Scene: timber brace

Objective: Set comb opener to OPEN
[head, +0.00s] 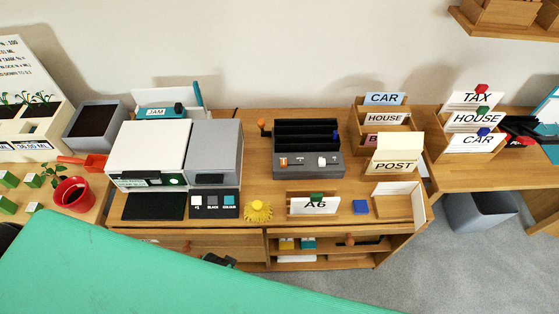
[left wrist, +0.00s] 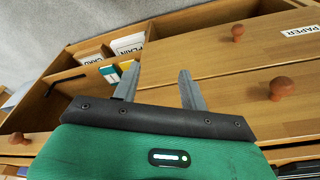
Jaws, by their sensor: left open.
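The comb opener seems to be part of the dark grey binding machine (head: 308,165) on the cabinet top in the head view. The machine has an upright orange-knobbed lever (head: 264,128) on its left side, an orange switch (head: 283,161) and a white knob (head: 322,160) on its front. Any setting label is too small to read. My left gripper (left wrist: 158,82) is open and empty in the left wrist view, its two grey fingers spread before the cabinet front, apart from the machine. My right gripper is not in view.
A white-and-grey printer (head: 150,150) stands left of the machine, with a yellow spiky object (head: 257,211) and an A6 card holder (head: 314,205) in front. Card boxes (head: 384,117) stand right. Below, the cabinet has drawers with round knobs (left wrist: 282,88) and an open shelf.

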